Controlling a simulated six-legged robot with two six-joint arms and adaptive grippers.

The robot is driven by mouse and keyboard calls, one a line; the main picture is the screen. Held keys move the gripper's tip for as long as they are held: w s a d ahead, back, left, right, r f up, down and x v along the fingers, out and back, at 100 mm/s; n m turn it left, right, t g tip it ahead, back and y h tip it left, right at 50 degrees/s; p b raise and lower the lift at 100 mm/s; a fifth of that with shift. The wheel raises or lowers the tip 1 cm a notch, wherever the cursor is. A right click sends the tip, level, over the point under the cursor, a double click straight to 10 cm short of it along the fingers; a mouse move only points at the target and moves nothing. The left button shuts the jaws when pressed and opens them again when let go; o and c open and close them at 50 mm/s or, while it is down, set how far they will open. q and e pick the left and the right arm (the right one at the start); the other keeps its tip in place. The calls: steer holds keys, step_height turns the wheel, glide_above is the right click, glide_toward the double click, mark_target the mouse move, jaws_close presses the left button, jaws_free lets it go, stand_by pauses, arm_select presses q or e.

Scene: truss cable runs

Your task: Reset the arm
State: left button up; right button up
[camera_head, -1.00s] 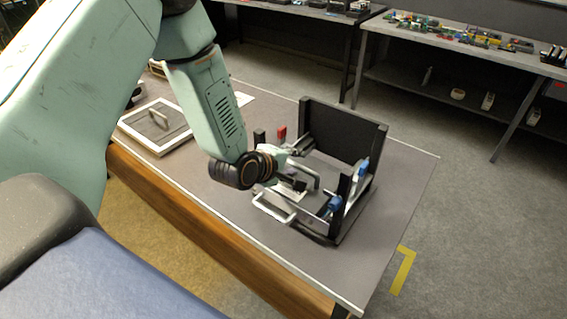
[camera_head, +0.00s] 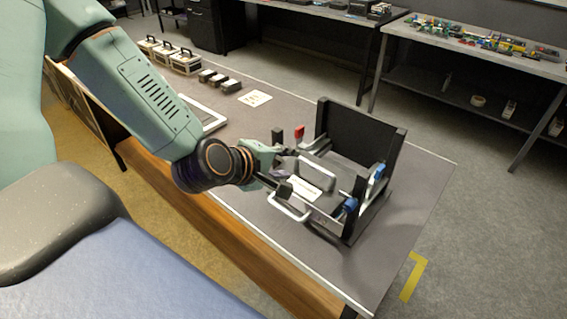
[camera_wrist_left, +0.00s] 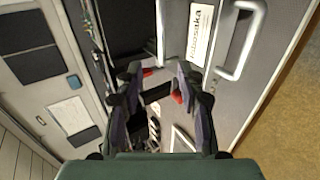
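My left gripper (camera_head: 280,163) is in the middle of the head view, at the left side of a black fixture with a tall back panel (camera_head: 357,135). In the left wrist view its two fingers (camera_wrist_left: 160,72) are spread apart with nothing between them. A grey handle (camera_head: 318,171) and a white label plate (camera_head: 300,188) show on the fixture beside the gripper. A second handle (camera_head: 288,209) is at its front edge. The wrist view shows the label plate (camera_wrist_left: 201,33) and a handle (camera_wrist_left: 243,42) close by. My right gripper is not in view.
The fixture stands on a grey table (camera_head: 395,235) with blue clamps (camera_head: 351,204) and a red part (camera_head: 299,132). Several small cases (camera_head: 186,62) and dark blocks (camera_head: 230,86) lie at the table's far left. Another bench (camera_head: 480,45) stands behind, across open floor.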

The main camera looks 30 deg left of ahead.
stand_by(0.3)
arm_select(q)
steer(key=shift+s, duration=0.1)
steer(key=s+d+f+m+g+y, duration=0.1)
steer(key=s+d+f+m+g, duration=0.2)
steer(key=s+f+m+g, duration=0.7)
steer(key=s+d+f+m+g+y, duration=0.15)
steer(key=s+f+m, duration=0.45)
steer(key=s+f, duration=0.9)
step_height(320, 180, down, 8)
steer(key=s+b, duration=0.2)
steer(key=b, duration=0.9)
steer(key=shift+s+d+r+h, duration=0.15)
steer(key=shift+d+h, duration=0.15)
steer(key=shift+h, duration=0.15)
